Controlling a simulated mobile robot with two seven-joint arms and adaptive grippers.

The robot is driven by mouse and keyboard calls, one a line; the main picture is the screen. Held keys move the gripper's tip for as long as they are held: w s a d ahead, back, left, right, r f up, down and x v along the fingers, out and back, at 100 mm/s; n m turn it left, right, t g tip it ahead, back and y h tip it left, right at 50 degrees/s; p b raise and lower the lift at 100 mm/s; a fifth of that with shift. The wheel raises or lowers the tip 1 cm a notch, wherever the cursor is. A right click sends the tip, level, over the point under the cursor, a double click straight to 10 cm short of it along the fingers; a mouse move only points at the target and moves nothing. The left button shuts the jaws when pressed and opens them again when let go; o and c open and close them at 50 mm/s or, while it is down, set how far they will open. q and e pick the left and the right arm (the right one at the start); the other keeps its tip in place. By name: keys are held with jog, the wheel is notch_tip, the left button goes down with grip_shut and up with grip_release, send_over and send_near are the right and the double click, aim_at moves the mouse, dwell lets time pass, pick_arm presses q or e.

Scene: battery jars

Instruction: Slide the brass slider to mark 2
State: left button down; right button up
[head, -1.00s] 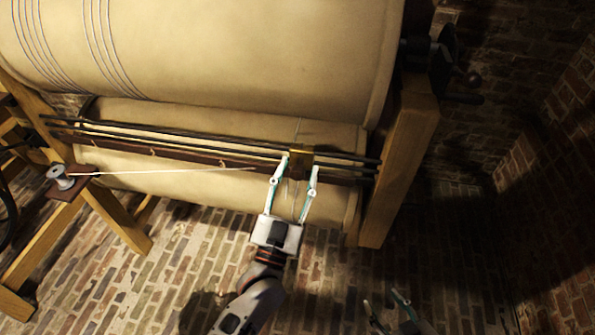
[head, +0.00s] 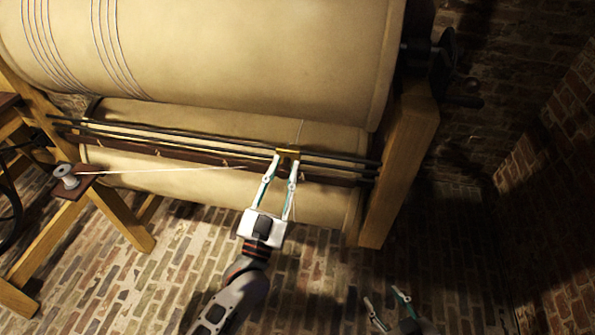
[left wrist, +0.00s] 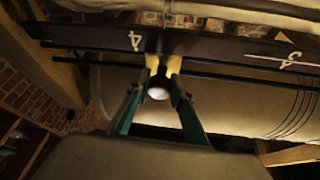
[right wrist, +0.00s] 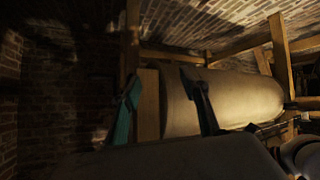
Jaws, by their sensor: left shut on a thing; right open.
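The brass slider (head: 289,151) sits on the dark rails (head: 215,142) in front of the drums, towards their right end in the head view. My left gripper (head: 284,159) is shut on it from the front. In the left wrist view the slider (left wrist: 164,64) shows as yellow pieces between the fingertips, with a pale round end below. The dark scale bar (left wrist: 215,47) carries a mark 4 just left of the slider and a mark that looks like 3 further right. I cannot make out mark 2. My right gripper (head: 381,297) is open and empty, low over the floor.
A large cream upper drum (head: 220,60) carries several wire turns at its left. A wooden post (head: 400,160) stands at the right, with a dark crank (head: 445,60) beyond. A spool (head: 66,174) at the left feeds a pale thread.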

pick_arm(q)
jog(key=w+a, duration=0.1)
jog(key=a, duration=0.4)
jog(key=w+a+p, duration=0.1)
jog(key=a, duration=0.3)
jog(key=a+p, duration=0.1)
jog(key=a, duration=0.4)
jog(key=shift+w+a+r, duration=0.15)
jog(key=shift+w+a, duration=0.15)
jog(key=shift+w, duration=0.1)
jog(key=b, duration=0.1)
send_near(154, 131)
jog(key=w, duration=0.1)
jog(key=w+d+r, duration=0.1)
jog(key=w+d, duration=0.1)
jog(key=w, duration=0.1)
jog(key=shift+d+r, duration=0.25)
jog(key=shift+r, duration=0.05)
jog(key=shift+w+a+b, duration=0.2)
jog(key=shift+a+b, duration=0.1)
jog(key=shift+a, duration=0.35)
pick_arm(e)
jog(key=shift+a+r, duration=0.15)
jog(key=shift+r, duration=0.15)
pick_arm(q)
jog(key=c, duration=1.7)
grip_release()
jog(key=v, duration=1.2)
pick_arm(e)
jog(key=shift+s+f, duration=0.2)
